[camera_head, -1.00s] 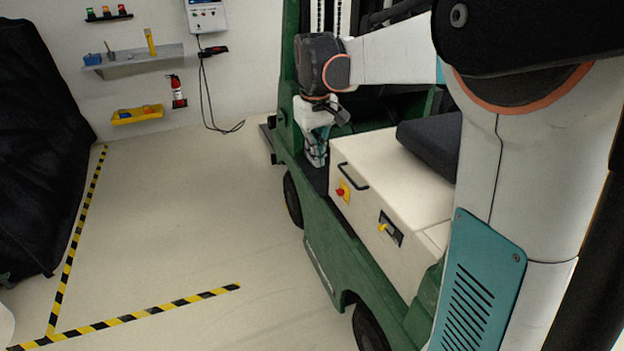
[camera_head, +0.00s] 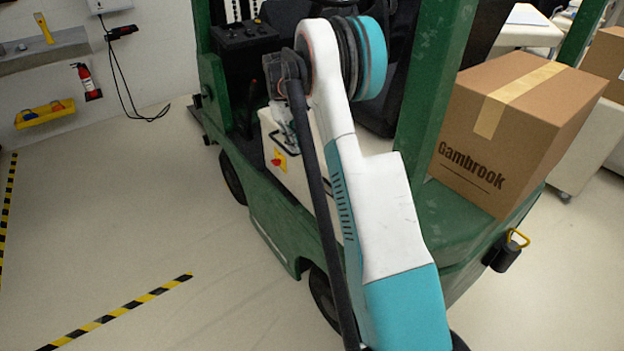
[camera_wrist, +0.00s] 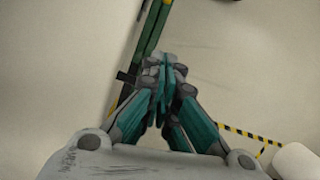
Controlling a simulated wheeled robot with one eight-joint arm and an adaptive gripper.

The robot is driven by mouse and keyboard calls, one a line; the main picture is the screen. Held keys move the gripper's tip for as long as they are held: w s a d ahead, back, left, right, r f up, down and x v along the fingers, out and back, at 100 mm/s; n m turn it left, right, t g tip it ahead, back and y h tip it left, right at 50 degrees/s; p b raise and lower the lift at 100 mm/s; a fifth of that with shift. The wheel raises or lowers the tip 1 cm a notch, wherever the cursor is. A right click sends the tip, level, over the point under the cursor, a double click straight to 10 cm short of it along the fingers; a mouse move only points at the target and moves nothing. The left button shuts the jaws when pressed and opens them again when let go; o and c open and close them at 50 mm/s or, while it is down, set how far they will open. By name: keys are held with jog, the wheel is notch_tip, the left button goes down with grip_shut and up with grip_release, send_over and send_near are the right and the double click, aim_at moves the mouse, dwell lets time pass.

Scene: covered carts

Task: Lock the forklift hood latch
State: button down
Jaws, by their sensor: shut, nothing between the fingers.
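The forklift (camera_head: 275,222) is green, with a white hood box (camera_head: 294,178) on its side. A red knob on a yellow plate (camera_head: 279,159) shows on the hood's face, left of my arm. The hood latch, a yellow handle on a dark plate in the earlier head view, is now hidden behind my arm. My gripper (camera_head: 284,130) is partly visible at the upper front of the hood in the head view; contact cannot be told. In the wrist view my gripper (camera_wrist: 164,68) has its fingers together and empty, with a green forklift strip (camera_wrist: 150,35) beyond.
A cardboard box (camera_head: 508,130) stands on the forklift's rear deck, right of my arm. A yellow-handled dark part (camera_head: 507,250) juts from the rear. Open floor (camera_head: 130,220) lies to the left, with striped tape (camera_head: 120,313). A shelf and fire extinguisher (camera_head: 87,82) are on the wall.

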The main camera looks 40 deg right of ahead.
aim_at(318, 189)
jog(key=shift+d+f, duration=0.25)
jog(key=shift+f, duration=0.1)
jog(key=s+f+b, duration=0.4)
jog(key=s+f, duration=0.2)
jog(key=f, duration=0.4)
jog(key=shift+s+d+b, duration=0.15)
jog(key=shift+d+b, duration=0.15)
jog(key=shift+b, duration=0.05)
jog(key=shift+s+a+f, duration=0.1)
jog(key=shift+s+a, duration=0.05)
jog(key=shift+s, duration=1.95)
